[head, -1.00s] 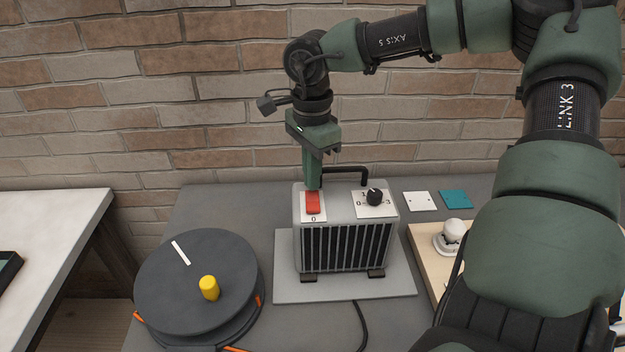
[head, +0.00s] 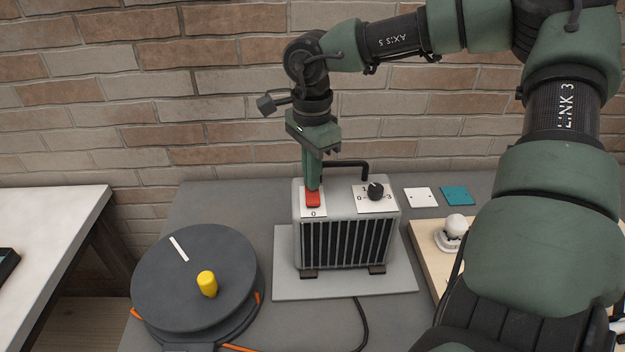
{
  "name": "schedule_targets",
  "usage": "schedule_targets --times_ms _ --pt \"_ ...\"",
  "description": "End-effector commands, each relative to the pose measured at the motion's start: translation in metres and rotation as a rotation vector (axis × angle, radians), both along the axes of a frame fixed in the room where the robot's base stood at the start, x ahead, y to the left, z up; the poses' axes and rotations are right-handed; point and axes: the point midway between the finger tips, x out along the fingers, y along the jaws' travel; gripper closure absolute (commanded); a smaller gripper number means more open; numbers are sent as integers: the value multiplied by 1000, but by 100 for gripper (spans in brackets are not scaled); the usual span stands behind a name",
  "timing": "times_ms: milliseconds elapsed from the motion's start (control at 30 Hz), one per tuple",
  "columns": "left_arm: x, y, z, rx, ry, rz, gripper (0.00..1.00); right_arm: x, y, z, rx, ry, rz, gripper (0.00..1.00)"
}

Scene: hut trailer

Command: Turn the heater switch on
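The heater (head: 345,240) is a grey box with a dark front grille and a black handle, standing on a light grey plate on the table. On its top left is the red heater switch (head: 313,200), on a white plate with a "0" at its near end. My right gripper (head: 313,187) points straight down with its fingers together. Its tips are at the far end of the switch, seem to touch it and hide that part. No object shows in the fingers. My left gripper is not in view.
A black knob (head: 375,190) sits on the heater's top right. A dark round turntable (head: 190,270) with a yellow peg (head: 207,284) stands left. White (head: 420,197) and teal (head: 457,196) squares lie right, near a wooden board (head: 425,245). A brick wall is behind.

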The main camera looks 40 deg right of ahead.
Motion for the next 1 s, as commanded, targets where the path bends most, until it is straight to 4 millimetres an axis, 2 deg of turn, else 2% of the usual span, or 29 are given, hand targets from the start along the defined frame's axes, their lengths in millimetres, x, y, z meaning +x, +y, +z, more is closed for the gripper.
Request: schedule_targets --times_ms 167,367,1000 --pt "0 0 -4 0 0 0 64 0 0 -4 0 2 0 100" --pt "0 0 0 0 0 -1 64 0 0 1 0 1 0 100" --pt "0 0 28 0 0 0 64 0 0 52 0 0 0 100"
